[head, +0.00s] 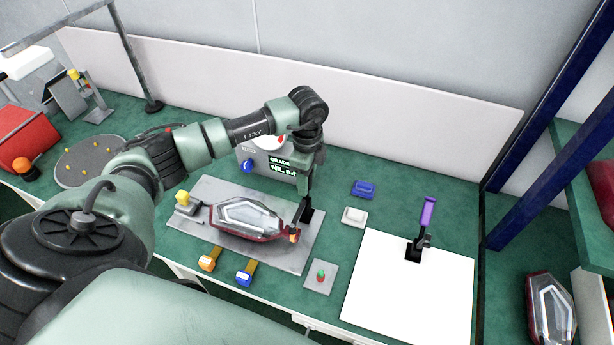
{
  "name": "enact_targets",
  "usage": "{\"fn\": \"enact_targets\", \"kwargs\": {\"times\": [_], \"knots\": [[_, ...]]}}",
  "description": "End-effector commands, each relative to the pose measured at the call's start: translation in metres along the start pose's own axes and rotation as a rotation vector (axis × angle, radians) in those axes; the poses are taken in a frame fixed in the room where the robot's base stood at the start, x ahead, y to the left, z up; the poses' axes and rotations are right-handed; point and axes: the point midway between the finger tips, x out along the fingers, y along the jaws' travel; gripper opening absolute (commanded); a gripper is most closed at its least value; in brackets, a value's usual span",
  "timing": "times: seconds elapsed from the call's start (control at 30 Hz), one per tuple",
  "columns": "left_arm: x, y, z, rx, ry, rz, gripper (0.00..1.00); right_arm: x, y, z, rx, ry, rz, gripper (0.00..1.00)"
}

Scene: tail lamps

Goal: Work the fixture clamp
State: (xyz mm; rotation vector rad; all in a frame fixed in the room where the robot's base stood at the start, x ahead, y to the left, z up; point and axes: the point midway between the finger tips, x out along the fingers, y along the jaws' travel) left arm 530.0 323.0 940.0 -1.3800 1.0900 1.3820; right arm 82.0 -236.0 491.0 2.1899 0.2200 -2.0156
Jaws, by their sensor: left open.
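A clamp with an upright purple handle (428,213) and a black base stands on a white board (400,290) at right of centre. A red-rimmed, clear tail lamp (245,217) lies on a grey fixture plate (210,190) at left of centre. My left gripper (302,214) is open and points down at the lamp's right end, over the plate's right part. A small orange piece (294,236) shows right below its fingers; I cannot tell whether they touch it. The gripper is well left of the purple handle. My right gripper is out of view.
A grey tester (262,160) with a display stands behind the plate. Orange (208,262) and blue (245,275) handled pieces lie at its front edge, beside a button box (320,277). Blue (363,188) and white (353,216) blocks lie right. Another lamp (550,310) is far right.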

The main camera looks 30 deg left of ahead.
Motion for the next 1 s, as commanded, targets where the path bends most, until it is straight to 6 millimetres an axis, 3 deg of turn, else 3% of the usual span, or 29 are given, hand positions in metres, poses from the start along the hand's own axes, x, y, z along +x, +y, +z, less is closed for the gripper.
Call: {"fn": "enact_targets", "kwargs": {"times": [0.3, 0.47, 1.0], "knots": [[0.0041, -0.0001, 0.0001, 0.001, 0.0, -0.001, 0.45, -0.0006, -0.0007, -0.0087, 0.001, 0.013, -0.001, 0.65], [0.0039, 0.0, 0.0001, 0.0, 0.0, -0.001, 0.01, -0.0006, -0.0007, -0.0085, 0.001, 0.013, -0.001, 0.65], [0.0036, 0.0, 0.0001, 0.0, 0.0, -0.001, 0.0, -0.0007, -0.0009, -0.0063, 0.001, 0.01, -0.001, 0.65]]}}
